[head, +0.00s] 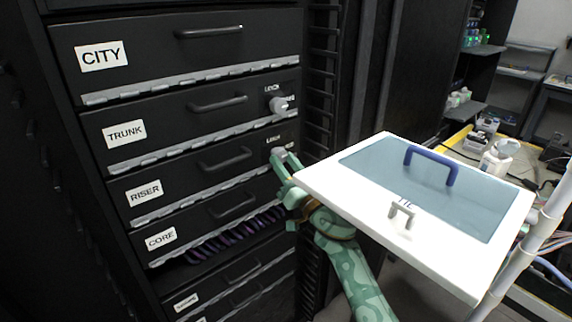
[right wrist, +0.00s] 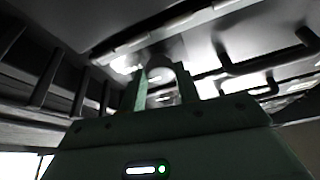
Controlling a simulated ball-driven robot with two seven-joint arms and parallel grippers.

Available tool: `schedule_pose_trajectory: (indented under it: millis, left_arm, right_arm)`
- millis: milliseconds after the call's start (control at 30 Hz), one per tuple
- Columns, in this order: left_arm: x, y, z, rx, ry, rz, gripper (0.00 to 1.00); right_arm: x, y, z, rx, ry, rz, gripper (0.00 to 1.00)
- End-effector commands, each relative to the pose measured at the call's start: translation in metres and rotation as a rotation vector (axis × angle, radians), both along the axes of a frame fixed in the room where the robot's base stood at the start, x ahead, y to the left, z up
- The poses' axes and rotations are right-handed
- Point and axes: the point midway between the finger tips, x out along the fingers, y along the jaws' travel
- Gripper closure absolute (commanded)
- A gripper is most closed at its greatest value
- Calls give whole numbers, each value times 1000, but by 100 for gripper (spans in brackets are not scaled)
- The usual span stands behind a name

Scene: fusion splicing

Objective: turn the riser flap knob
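The riser flap (head: 193,172) is a dark drawer front with a white RISER label (head: 145,192) and a black handle. Its pale round knob (head: 278,152) is at the flap's right end. My right gripper (head: 284,161), green, is at this knob with its fingertips close to it. In the right wrist view the two fingers (right wrist: 162,88) stand on either side of a rounded knob (right wrist: 161,70); I cannot tell whether they press on it. The flap looks shut. My left gripper is not in view.
Above are the TRUNK flap (head: 180,122) with its own knob (head: 278,104) and the CITY flap (head: 170,50). Below is the CORE flap (head: 200,222) with dark cables under it. A white-framed tray with a blue handle (head: 432,165) stands close right of my right arm.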

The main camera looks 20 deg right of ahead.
Motion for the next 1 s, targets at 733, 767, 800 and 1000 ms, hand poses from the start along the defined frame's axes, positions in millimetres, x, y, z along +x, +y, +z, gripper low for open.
schedule_pose_trajectory:
  millis: [733,767,800,1000]
  left_arm:
    - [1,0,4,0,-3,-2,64]
    - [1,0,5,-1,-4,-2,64]
    - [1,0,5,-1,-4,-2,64]
    - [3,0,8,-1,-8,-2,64]
  right_arm:
    - [1,-5,0,-363,-131,-1,91]
    - [2,-6,0,-389,-140,-1,91]
    - [2,-6,1,-427,-154,-1,91]
    - [2,-8,2,-605,-219,0,91]
